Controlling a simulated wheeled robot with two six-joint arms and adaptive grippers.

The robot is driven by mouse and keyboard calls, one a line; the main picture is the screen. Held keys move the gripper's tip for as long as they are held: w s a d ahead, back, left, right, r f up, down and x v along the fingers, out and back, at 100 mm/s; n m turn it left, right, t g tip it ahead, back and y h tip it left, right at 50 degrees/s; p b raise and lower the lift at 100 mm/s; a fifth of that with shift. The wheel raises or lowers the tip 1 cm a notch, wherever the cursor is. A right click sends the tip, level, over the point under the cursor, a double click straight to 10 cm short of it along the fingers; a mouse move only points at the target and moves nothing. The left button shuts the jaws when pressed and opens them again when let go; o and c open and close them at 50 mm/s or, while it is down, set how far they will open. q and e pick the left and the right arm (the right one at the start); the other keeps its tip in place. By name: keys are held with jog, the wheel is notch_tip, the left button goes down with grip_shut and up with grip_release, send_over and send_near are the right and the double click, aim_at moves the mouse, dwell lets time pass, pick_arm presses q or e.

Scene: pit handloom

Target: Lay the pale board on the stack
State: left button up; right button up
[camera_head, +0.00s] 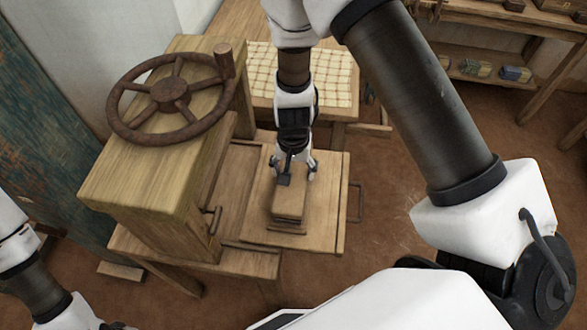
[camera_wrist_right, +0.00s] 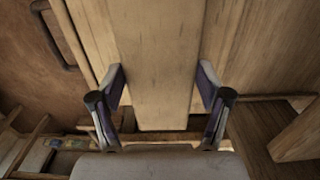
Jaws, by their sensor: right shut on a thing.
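The pale board (camera_head: 289,199) is a small, light wooden rectangle over the middle of a wide square wooden plate (camera_head: 325,215). My right gripper (camera_head: 296,172) comes down from above and is shut on the sides of the pale board. In the right wrist view the pale board (camera_wrist_right: 155,60) lies between the two fingers (camera_wrist_right: 161,95), its near end just past them. A thin darker layer (camera_head: 288,229) shows at the pale board's front edge; it may be the stack, mostly hidden. Whether the board touches it, I cannot tell. My left gripper is out of view; only part of that arm shows.
A wooden housing (camera_head: 160,180) with a large brown handwheel (camera_head: 168,95) stands left of the plate. A checked cloth (camera_head: 270,80) lies behind. A handle (camera_head: 358,203) sticks out at the plate's right. A shelf (camera_head: 490,72) with small bundles stands back right.

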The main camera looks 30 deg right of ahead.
aim_at(294, 173)
jog(key=shift+f, duration=0.1)
jog(key=o, duration=1.3)
jog(key=shift+c, duration=0.2)
notch_tip(294, 173, up, 12)
jog(key=shift+r, duration=0.2)
